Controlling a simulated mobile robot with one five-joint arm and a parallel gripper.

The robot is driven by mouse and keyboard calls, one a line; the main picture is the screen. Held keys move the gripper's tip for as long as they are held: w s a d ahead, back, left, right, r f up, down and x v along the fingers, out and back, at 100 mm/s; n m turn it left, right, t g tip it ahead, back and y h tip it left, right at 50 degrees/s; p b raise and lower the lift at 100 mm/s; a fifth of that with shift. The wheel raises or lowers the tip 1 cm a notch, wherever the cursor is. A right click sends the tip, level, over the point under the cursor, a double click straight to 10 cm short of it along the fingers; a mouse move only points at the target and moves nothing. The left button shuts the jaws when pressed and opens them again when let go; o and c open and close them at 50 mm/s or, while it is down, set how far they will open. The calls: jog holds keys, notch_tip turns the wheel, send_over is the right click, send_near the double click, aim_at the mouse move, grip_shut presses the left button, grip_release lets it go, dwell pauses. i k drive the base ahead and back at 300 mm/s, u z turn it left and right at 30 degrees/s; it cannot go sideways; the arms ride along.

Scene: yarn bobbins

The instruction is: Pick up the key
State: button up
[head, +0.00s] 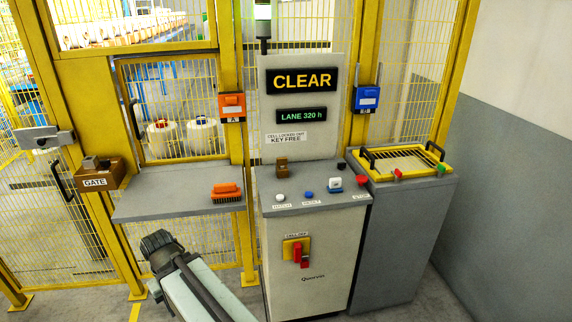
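A small brown block (281,163) stands on the back left of the grey console top and may be the key or its holder; it is too small to tell. A sign (290,137) above it reads "CELL LOCKED OUT KEY FREE". A brown lock box (101,172) labelled "GATE" sits on the fence at left, with a small dark piece on top. I cannot make out a key shape for certain. My gripper (160,249) is low at the front, below the grey shelf and left of the console, apart from both. Its fingers are not clear.
The grey shelf (165,192) holds an orange brush (226,193). The console (312,250) has several buttons and a red-and-yellow switch (297,251). A yellow-framed tray (402,163) tops the right cabinet. Yellow fencing stands behind; a grey wall (510,170) is at right.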

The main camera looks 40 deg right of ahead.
aim_at(281, 162)
jog(key=u, duration=0.05)
jog(key=i, duration=0.9)
